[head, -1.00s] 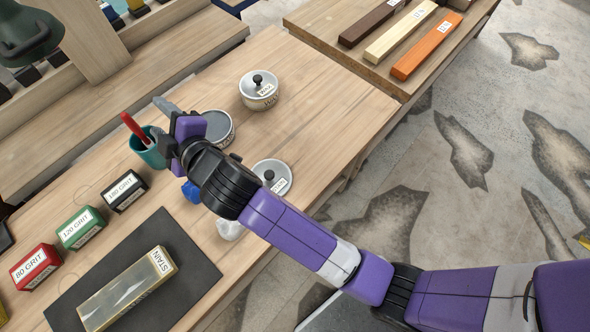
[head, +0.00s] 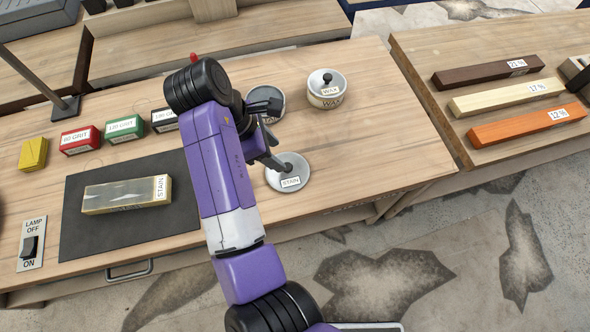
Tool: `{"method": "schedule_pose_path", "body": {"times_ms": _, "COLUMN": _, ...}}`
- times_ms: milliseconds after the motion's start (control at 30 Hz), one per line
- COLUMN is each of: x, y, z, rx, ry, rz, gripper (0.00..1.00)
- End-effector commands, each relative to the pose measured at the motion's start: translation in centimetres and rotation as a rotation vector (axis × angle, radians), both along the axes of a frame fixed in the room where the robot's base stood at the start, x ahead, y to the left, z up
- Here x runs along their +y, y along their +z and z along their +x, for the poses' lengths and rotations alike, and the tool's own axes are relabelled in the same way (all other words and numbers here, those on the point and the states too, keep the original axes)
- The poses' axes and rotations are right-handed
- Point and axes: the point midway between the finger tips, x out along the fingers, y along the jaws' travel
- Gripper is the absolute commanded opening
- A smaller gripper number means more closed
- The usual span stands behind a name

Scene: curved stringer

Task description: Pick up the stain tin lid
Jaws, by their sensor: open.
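The stain tin lid (head: 288,181) is a round, light grey disc with a white STAIN label, lying flat on the wooden bench (head: 370,130). My gripper (head: 279,138) is open and comes in from the left, above the bench. Its lower finger overlaps the lid's middle in the picture and hides the knob; I cannot tell whether it touches. A round tin (head: 266,98) without a lid stands behind the gripper, its label partly hidden by the upper finger.
A lidded WAX tin (head: 326,90) stands behind and right of the lid. Grit blocks (head: 80,140) and a dark mat (head: 80,218) with a STAIN-labelled block (head: 125,195) lie left. Wood bars (head: 515,108) lie on another bench at right. Bench room right of the lid is clear.

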Motion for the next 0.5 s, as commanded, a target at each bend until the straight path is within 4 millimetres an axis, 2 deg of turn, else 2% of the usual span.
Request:
{"method": "schedule_pose_path", "body": {"times_ms": 367, "x": -1.1, "y": -3.4, "z": 0.2, "rx": 0.002, "ry": 0.009, "rz": 0.0, "gripper": 0.5}}
{"method": "schedule_pose_path", "body": {"times_ms": 500, "x": -1.3, "y": -5.5, "z": 0.2, "rx": 0.002, "ry": 0.009, "rz": 0.001, "gripper": 0.5}}
